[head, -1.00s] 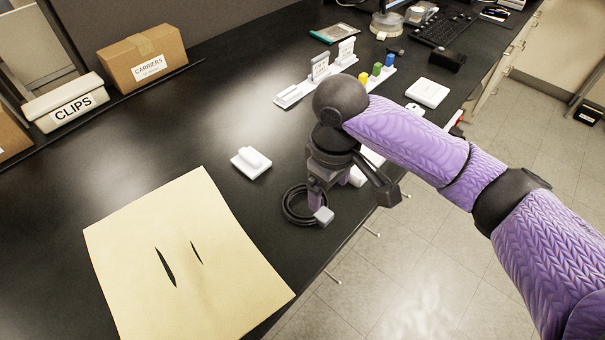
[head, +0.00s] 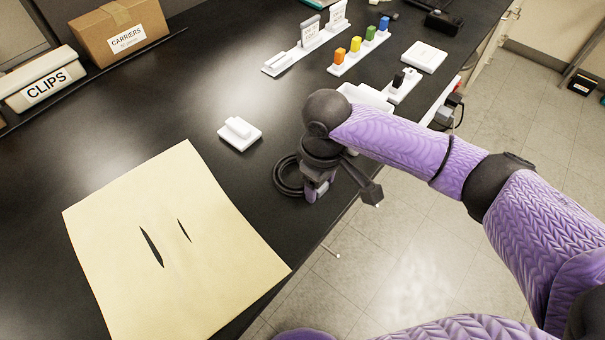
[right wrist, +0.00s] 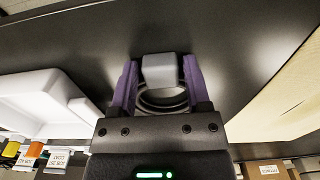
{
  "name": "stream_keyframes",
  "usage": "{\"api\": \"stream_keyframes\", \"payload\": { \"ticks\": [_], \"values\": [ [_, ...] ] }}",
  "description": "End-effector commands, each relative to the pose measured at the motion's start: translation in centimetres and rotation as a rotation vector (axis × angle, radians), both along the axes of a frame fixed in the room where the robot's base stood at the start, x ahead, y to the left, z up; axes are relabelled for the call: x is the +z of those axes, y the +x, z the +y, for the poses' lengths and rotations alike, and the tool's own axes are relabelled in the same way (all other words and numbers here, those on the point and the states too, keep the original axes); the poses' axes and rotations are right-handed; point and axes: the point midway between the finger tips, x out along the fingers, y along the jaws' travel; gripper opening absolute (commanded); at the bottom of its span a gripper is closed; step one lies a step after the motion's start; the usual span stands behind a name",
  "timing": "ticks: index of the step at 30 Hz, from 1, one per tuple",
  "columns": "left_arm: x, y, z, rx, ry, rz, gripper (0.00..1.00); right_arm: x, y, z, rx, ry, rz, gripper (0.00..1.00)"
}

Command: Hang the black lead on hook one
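The black lead (head: 281,183) lies coiled on the dark bench near its front edge, partly hidden under my right gripper. In the right wrist view, its grey end block (right wrist: 159,72) sits between the two purple fingers of my right gripper (right wrist: 160,85), and the black coil (right wrist: 163,101) shows just behind. Narrow gaps seem to show beside the block, so the fingers look open around it. In the head view the right gripper (head: 315,190) points down at the coil. My left gripper is out of view.
A tan sheet with two dark slits (head: 170,245) lies at the left. A white block on a base (head: 239,133) stands behind the coil. A white tray (head: 366,97) and a rack of coloured pieces (head: 360,48) stand farther back. Open floor lies beyond the bench edge.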

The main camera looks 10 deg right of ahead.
Motion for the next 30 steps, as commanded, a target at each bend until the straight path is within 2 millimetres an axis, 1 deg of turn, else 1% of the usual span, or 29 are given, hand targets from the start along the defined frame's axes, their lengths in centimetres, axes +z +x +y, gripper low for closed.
{"api": "stream_keyframes", "payload": {
  "ticks": [1,2,3,5,6,8,15,17,20,21,24,27,30],
  "values": [
    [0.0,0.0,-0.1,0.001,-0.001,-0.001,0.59,0.0,0.0,0.0,0.0,0.0,0.0,0.48],
    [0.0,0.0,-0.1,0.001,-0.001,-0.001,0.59,0.0,0.0,0.0,0.0,0.0,0.0,0.42],
    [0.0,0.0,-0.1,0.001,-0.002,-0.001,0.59,0.0,0.0,0.0,0.0,0.0,0.0,0.33],
    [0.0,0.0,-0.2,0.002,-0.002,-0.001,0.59,0.0,0.0,0.0,0.0,0.0,0.0,0.2],
    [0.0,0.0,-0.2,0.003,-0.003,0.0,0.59,0.0,0.0,0.0,0.0,0.0,0.0,0.12],
    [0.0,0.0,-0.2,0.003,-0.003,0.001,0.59,0.0,0.0,0.0,0.0,0.0,0.0,0.0],
    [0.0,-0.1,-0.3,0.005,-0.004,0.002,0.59,0.1,0.0,0.0,0.0,0.001,-0.001,0.0],
    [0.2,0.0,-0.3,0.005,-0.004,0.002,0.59,0.6,0.0,0.0,0.0,0.001,-0.001,0.0],
    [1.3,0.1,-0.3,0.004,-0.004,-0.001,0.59,3.0,0.1,0.0,0.001,0.002,-0.005,0.0],
    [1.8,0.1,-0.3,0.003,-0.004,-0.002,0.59,4.2,0.1,0.0,0.001,0.002,-0.006,0.0],
    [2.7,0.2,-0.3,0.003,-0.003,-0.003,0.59,6.9,0.1,0.1,0.0,0.002,-0.005,0.0],
    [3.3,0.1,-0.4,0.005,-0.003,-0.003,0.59,8.9,0.1,0.1,0.0,0.002,-0.002,0.0],
    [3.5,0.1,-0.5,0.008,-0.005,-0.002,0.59,9.9,0.1,0.0,0.0,0.002,-0.002,0.0]
  ]
}}
